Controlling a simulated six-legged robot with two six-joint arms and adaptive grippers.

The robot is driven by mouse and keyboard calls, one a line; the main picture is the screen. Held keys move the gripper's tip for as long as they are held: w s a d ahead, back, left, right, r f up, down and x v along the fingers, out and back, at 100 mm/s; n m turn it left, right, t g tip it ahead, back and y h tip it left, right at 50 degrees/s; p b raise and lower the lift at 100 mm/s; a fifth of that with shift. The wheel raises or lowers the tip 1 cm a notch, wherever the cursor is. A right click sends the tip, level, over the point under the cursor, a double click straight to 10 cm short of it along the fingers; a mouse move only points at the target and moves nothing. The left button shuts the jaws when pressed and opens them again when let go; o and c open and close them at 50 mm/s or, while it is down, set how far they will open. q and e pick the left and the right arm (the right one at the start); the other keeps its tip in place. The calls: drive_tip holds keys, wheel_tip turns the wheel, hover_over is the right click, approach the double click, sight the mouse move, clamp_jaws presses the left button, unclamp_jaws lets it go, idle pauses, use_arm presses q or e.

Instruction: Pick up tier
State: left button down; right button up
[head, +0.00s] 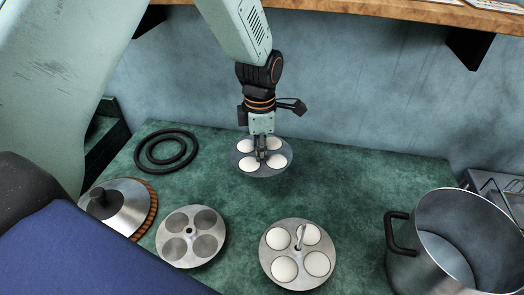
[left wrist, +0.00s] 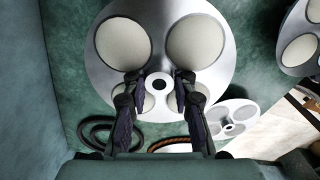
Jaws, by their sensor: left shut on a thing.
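A round metal tier (head: 262,174) with several white rounds in its cups is held by my left gripper (head: 261,156) at the back middle of the green table. In the left wrist view the tier (left wrist: 158,58) fills the top middle, and the fingers (left wrist: 160,92) are at its central hub. It looks raised above the table; the exact height is unclear. A second filled tier (head: 283,242) with a central post stands at the front middle. A third tier (head: 190,250), with empty cups, lies to its left. My right gripper is not in view.
A tall metal pot (head: 455,205) with a black handle stands at the front right. A metal lid (head: 122,205) rests on a brown ring at the left. Black rings (head: 166,150) lie behind it. A wooden shelf (head: 400,10) runs above. The table's right middle is clear.

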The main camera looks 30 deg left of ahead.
use_arm(q)
drive_tip(key=s+d+b, duration=0.2)
drive_tip(key=s+d, duration=0.2)
drive_tip(key=s, duration=1.2)
drive_tip(key=shift+s, duration=0.25)
drive_tip(key=shift+d+m, duration=0.15)
drive_tip(key=shift+m, duration=0.15)
